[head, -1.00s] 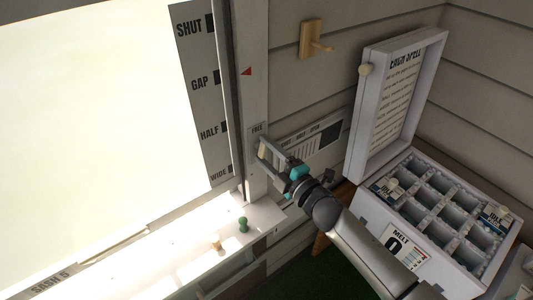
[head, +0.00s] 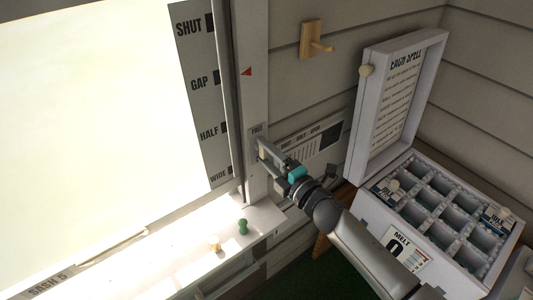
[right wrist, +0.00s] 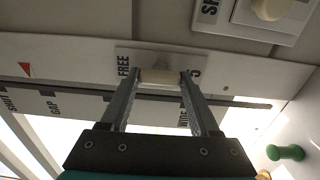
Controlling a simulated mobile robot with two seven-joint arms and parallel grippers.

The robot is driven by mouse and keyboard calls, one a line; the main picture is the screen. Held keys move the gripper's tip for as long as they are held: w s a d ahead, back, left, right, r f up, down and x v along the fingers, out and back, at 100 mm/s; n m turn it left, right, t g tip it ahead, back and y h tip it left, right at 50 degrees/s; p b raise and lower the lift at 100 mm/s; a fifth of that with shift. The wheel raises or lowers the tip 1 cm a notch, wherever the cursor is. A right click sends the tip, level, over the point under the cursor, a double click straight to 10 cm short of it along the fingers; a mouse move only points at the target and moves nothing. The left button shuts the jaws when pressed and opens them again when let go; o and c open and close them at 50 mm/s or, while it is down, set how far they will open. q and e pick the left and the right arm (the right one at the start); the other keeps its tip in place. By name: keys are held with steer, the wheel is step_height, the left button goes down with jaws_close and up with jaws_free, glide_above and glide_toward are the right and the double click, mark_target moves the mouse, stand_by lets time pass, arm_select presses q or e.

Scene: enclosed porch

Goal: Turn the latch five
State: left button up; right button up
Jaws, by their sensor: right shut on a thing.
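The latch (head: 262,153) is a small cream bar on a plate fixed to the white window post beside sash 5. In the right wrist view the latch (right wrist: 160,77) lies crosswise between my fingertips. The plate (right wrist: 128,55) reads FREE at one end; the label at the other end is mostly hidden by a finger. My right gripper (head: 262,147) reaches the post from the lower right and is shut on the latch; its fingers (right wrist: 160,82) also show in the right wrist view. My left gripper is not in view.
The bright window has a side scale (head: 204,82) reading SHUT, GAP, HALF, WIDE. A green peg (head: 242,227) and a cream peg (head: 215,247) stand on the sill. An open compartmented box (head: 370,220) is at right. A wooden wall peg (head: 312,40) is above.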

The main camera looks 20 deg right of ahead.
steer(key=o, duration=1.4)
steer(key=shift+c, duration=0.2)
steer(key=b+v, duration=0.2)
steer(key=v, duration=1.3)
steer(key=shift+s, duration=0.15)
steer(key=shift+d, duration=0.1)
steer(key=s+d+f+m+g+h+b, duration=0.2)
steer(key=f+m, duration=0.2)
steer(key=f, duration=0.7)
steer(key=s+d+f+m+g+h+b, duration=0.15)
steer(key=f+m, duration=0.25)
steer(key=f, duration=0.7)
steer(key=s+d+f+m+g+h+b, duration=0.1)
steer(key=s+f+m+g+h+b, duration=0.15)
steer(key=f, duration=0.95)
steer(key=s+a+f+m+g+b, duration=0.2)
steer(key=s+f+m+g+b, duration=0.1)
steer(key=s+f, duration=0.9)
steer(key=s+a+f+m+g+b, duration=0.3)
steer(key=s+f+m+g, duration=0.3)
steer(key=s+f, duration=0.6)
steer(key=shift+s+a+g, duration=0.25)
steer(key=shift+s+g, duration=0.25)
steer(key=shift+s, duration=0.6)
